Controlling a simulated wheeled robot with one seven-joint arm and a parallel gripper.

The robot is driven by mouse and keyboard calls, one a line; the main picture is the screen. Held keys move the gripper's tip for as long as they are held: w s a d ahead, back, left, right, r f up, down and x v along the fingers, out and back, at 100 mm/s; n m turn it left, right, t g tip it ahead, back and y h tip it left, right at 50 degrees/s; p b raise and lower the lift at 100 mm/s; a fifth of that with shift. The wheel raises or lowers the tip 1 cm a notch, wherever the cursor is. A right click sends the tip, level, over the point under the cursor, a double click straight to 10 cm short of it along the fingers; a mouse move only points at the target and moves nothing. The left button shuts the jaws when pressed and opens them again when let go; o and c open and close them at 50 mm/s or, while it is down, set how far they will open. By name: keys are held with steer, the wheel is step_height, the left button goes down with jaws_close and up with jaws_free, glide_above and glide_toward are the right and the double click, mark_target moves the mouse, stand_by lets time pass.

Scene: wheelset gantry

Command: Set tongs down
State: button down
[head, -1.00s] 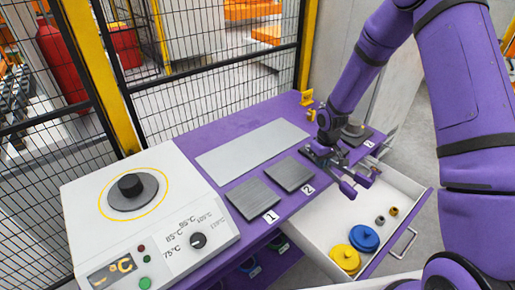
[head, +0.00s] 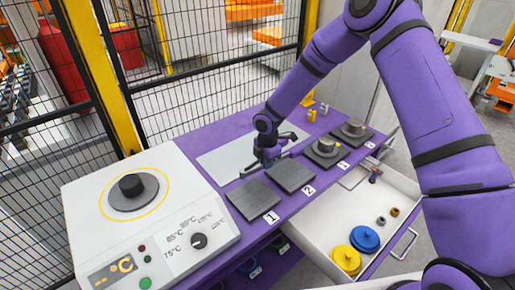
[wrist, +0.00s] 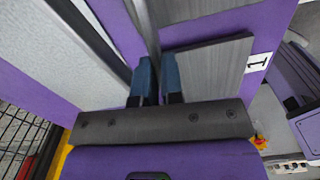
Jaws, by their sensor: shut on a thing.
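My gripper (head: 266,158) is low over the purple bench, at the near edge of the pale grey mat (head: 222,160) and just behind dark plates 1 and 2. It is shut on the tongs (head: 285,153), which show as a thin dark grey bar beside the fingers. In the wrist view, the two blue-grey fingertips (wrist: 158,80) are close together, with a grey part of the tongs (wrist: 147,22) running up from them. Plate 1 (wrist: 212,68) is just right of the fingers there. I cannot tell whether the tongs touch the mat.
Plates 1 (head: 253,201) and 2 (head: 291,175) are bare; two plates farther right hold round metal pieces (head: 326,145). A white heater (head: 150,225) stands left. An open drawer (head: 312,232) with blue and yellow discs juts out in front. Wire fence stands behind.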

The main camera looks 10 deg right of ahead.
steer(key=w, duration=0.5)
steer(key=w+a+f, duration=0.1)
steer(key=w, duration=0.4)
steer(key=w+a, duration=0.1)
steer(key=w, duration=0.3)
steer(key=shift+w+a+f, duration=0.2)
steer(key=shift+w+a, duration=0.05)
steer(key=shift+w, duration=0.15)
steer(key=shift+w+f, duration=0.2)
steer(key=shift+f, duration=1.55)
steer(key=shift+f, duration=0.15)
steer(key=c, duration=1.2)
jaws_free()
steer(key=shift+c, duration=0.2)
